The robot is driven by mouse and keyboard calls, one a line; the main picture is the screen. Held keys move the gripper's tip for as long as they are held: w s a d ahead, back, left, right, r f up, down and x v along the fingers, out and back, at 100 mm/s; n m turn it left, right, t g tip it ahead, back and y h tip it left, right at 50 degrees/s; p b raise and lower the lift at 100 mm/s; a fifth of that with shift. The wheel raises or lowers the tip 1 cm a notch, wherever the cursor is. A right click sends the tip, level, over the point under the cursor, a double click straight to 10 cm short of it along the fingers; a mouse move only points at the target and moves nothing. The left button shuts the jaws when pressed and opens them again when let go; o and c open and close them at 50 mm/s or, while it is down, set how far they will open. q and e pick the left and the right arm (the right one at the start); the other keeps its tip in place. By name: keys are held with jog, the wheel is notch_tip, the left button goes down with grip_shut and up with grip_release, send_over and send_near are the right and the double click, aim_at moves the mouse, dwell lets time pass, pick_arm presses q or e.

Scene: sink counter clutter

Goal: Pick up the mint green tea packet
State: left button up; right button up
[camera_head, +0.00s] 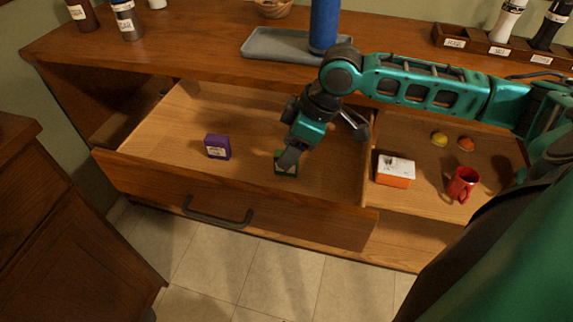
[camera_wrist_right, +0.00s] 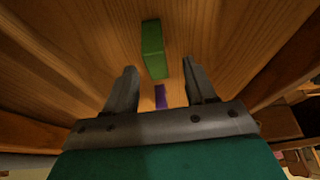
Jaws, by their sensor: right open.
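The green tea packet (camera_head: 286,173) lies in the open wooden drawer and is partly hidden by a finger of my right gripper in the head view. In the right wrist view the green packet (camera_wrist_right: 152,48) shows just beyond the fingertips, not between the fingers. My right gripper (camera_wrist_right: 159,70) is open and empty, with its fingers apart. In the head view it hangs low over the drawer beside the packet. I cannot tell whether a finger touches it. My left gripper is not in view.
A purple box (camera_head: 217,147) stands to the left in the same drawer (camera_head: 170,120), and also shows in the wrist view (camera_wrist_right: 160,97). The right compartment holds an orange-and-white box (camera_head: 396,171), a red mug (camera_head: 462,184) and two small round items.

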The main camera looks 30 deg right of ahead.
jog(key=x, duration=0.1)
jog(key=b+x, duration=0.1)
jog(key=x, duration=0.1)
jog(key=b+x, duration=0.1)
jog(key=x, duration=0.1)
jog(key=shift+d+f, duration=0.25)
jog(key=shift+c, duration=0.7)
grip_shut()
